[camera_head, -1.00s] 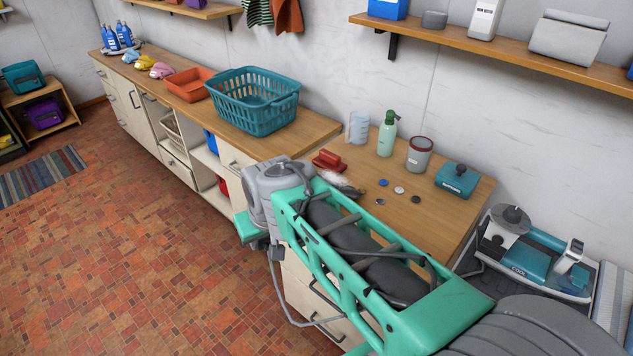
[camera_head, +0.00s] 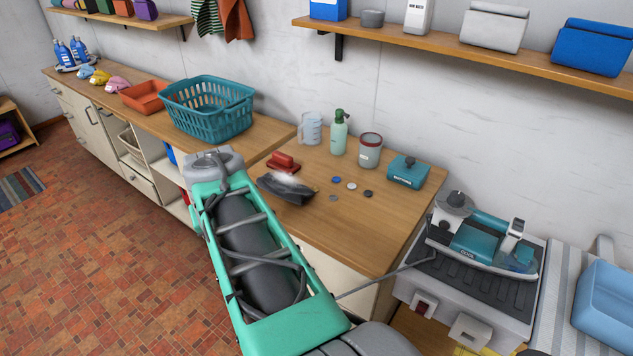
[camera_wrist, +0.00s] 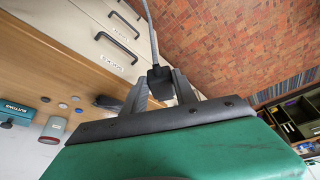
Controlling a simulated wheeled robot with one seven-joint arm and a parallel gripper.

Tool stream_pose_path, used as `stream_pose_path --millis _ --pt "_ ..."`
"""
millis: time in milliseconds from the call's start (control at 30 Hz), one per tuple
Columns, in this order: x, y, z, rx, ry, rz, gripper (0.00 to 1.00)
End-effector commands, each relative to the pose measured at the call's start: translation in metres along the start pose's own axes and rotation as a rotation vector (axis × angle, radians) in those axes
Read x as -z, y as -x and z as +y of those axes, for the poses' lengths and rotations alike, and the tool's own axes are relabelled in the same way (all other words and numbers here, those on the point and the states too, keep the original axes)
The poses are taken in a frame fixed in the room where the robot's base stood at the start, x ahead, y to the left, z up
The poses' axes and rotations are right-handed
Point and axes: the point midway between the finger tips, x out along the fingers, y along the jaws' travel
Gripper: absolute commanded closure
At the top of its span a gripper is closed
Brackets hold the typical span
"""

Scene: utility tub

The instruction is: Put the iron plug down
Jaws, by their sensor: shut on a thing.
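My gripper (camera_wrist: 163,92) is shut on the black iron plug (camera_wrist: 160,77) in the wrist view, with a finger on each side of it. A grey cord (camera_wrist: 151,35) runs from the plug to the top of the picture. Cream drawers and the brick floor show beyond it; the wooden counter lies to the left. In the head view my own arm hides the gripper and plug. The iron (camera_head: 482,243), teal and white, rests on its grey station (camera_head: 470,285) at right. A grey cord (camera_head: 390,277) runs from there leftward behind my arm.
The wooden counter (camera_head: 345,225) holds a dark brush-like thing (camera_head: 285,188), several small buttons, a red brush (camera_head: 283,162), a teal box (camera_head: 407,173), a canister (camera_head: 370,150), a spray bottle (camera_head: 339,135) and a jug (camera_head: 311,129). Its front right part is clear.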

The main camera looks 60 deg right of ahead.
Motion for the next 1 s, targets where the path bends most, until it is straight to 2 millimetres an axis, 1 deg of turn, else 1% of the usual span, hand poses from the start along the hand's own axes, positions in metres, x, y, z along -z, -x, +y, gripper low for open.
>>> stream_pose_path --millis 33,67,100,167,200,267,300,367,400,500,600,700,767,867,1000 --pt "-0.003 0.000 0.038 -0.041 -0.099 0.002 1.00" --pt "-0.006 0.002 0.059 -0.065 -0.157 0.001 1.00" --pt "-0.011 0.006 0.087 -0.097 -0.233 0.002 1.00" --pt "-0.023 0.013 0.127 -0.143 -0.346 0.001 1.00" --pt "-0.033 0.019 0.151 -0.172 -0.418 0.001 1.00" --pt "-0.050 0.029 0.184 -0.214 -0.521 0.001 1.00" --pt "-0.062 0.035 0.203 -0.240 -0.587 0.000 1.00" --pt "-0.081 0.045 0.229 -0.278 -0.678 0.001 1.00" --pt "-0.094 0.051 0.243 -0.300 -0.734 0.000 1.00" --pt "-0.124 0.064 0.265 -0.348 -0.852 0.001 1.00" --pt "-0.147 0.072 0.274 -0.381 -0.937 0.001 1.00" --pt "-0.155 0.073 0.278 -0.395 -0.976 -0.001 1.00" --pt "-0.152 0.068 0.283 -0.396 -0.980 -0.005 1.00" --pt "-0.137 0.051 0.297 -0.394 -0.979 -0.009 1.00" --pt "-0.114 0.022 0.321 -0.395 -0.978 -0.008 1.00"
